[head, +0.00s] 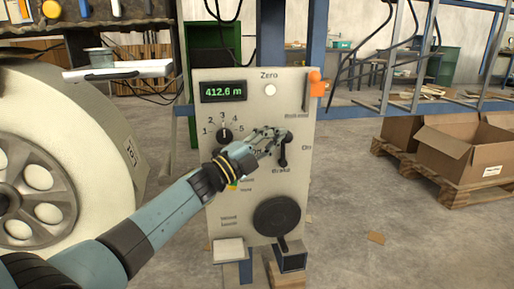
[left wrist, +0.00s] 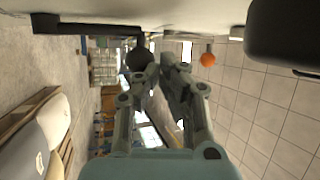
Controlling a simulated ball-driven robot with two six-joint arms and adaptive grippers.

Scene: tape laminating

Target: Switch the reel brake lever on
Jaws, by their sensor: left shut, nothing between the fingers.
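The control panel (head: 250,190) stands upright in the head view. Its black brake lever (head: 283,155) is on the right half, between the "Brake" label below and the "On" label to the right. It points roughly upward. My left gripper (head: 284,134) is at the upper end of the lever, shut with nothing held, and partly covers it. In the left wrist view the shut fingertips (left wrist: 164,62) are beside a dark round knob (left wrist: 138,58), probably the lever's end. I cannot tell whether they touch. My right gripper is not in view.
The panel also bears a display (head: 223,91) reading 412.6 m, a selector dial (head: 224,135), a white button (head: 270,90), an orange-knobbed lever (head: 315,77) and a large black crank disc (head: 277,217). A big reel (head: 60,150) stands left. Cardboard boxes (head: 465,150) lie right.

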